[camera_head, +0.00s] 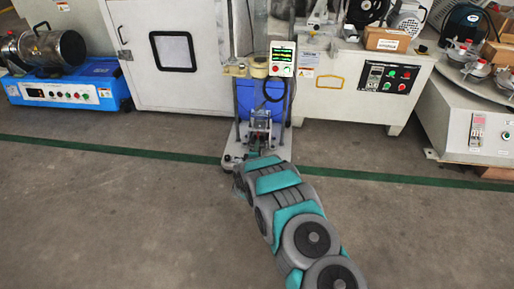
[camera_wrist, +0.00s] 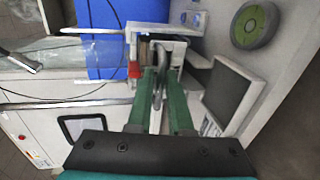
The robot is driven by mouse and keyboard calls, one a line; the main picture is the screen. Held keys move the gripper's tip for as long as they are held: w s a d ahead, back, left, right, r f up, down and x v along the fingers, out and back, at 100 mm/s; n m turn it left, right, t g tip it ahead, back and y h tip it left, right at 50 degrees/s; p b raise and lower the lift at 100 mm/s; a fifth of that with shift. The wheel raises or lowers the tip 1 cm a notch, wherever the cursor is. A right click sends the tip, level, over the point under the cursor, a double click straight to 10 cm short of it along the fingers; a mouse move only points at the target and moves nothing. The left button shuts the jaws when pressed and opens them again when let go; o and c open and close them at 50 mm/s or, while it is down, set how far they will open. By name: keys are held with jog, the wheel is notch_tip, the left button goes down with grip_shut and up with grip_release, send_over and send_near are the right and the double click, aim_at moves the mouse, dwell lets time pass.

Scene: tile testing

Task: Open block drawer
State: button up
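My gripper (camera_head: 256,150) reaches the small testing machine in front of the blue container, low between the cabinets. In the wrist view its two green fingers (camera_wrist: 161,75) point at a small white-framed block assembly (camera_wrist: 160,32) with a red part on its left side. A curved silver metal handle (camera_wrist: 157,92) lies between the fingers. The fingers stand a little apart, with the handle in the gap. I cannot tell whether they press on it. The block drawer's own front is mostly hidden behind the fingers, and I cannot make out how far it is out.
The blue container (camera_head: 276,101) stands behind the assembly. A control box with a lit display (camera_head: 282,59) is above it. A white cabinet (camera_head: 130,40) stands left and a machine bench (camera_head: 345,85) right. The grey floor (camera_head: 110,210) in front is clear, crossed by a green line.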

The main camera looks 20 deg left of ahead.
grip_shut()
dwell(1.1)
jog(key=f+p+v, duration=0.2)
jog(key=p+v, duration=0.1)
jog(key=v, duration=0.8)
jog(key=shift+s+f+p, duration=0.25)
jog(key=shift+s+p, duration=0.1)
jog(key=shift+s, duration=0.05)
jog(key=shift+d, duration=0.1)
jog(key=shift+o, duration=0.7)
grip_release()
jog(key=v, duration=0.7)
jog(key=shift+s+p, duration=0.35)
jog(key=shift+p, duration=0.05)
